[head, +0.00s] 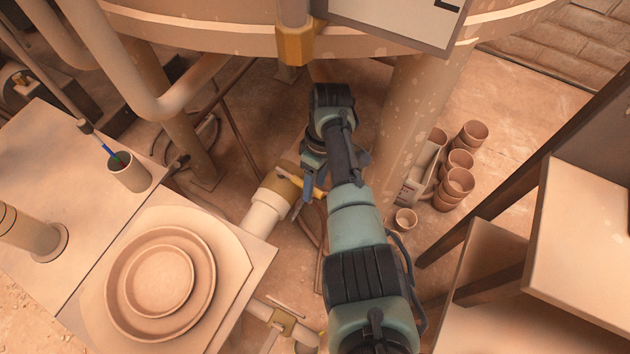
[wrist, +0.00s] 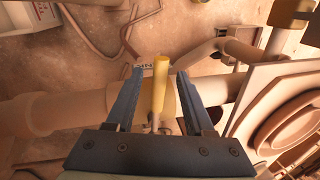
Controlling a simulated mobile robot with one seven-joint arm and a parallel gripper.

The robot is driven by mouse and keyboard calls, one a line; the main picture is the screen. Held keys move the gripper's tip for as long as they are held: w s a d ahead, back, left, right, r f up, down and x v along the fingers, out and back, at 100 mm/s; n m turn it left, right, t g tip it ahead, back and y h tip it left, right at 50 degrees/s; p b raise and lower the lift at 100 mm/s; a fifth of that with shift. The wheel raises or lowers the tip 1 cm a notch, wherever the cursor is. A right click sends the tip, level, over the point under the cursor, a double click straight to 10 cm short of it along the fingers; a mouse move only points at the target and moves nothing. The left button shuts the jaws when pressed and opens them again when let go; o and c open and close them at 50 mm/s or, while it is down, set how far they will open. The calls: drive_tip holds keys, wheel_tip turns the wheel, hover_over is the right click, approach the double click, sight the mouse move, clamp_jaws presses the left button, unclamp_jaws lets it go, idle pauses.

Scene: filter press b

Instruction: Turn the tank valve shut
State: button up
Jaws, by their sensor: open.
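The tank valve has a yellow lever handle (head: 302,186) on a brass-coloured body (head: 283,180), fitted to a pale pipe below the tank in the head view. In the wrist view the yellow handle (wrist: 160,88) stands out towards the camera, between the two blue fingers of my gripper (wrist: 159,74). The fingers are open, one on each side of the handle, with a visible gap on both sides. In the head view my gripper (head: 307,196) is at the valve, partly hidden by my arm. How deep the handle reaches between the fingers is hard to tell.
The round tank (head: 210,42) is overhead, with a thick leg (head: 415,110) right of my arm. A table with stacked round dishes (head: 160,282) and a cup (head: 128,172) stands at left. Several clay pots (head: 459,183) stand on the floor at right. A wooden shelf (head: 585,240) is further right.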

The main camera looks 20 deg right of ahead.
drive_tip(key=shift+r, duration=0.1)
wheel_tip(320, 180, up, 7)
drive_tip(key=d+p, duration=0.1)
drive_tip(key=p, duration=0.1)
drive_tip(key=shift+w, duration=0.45)
drive_tip(key=shift+d, duration=0.1)
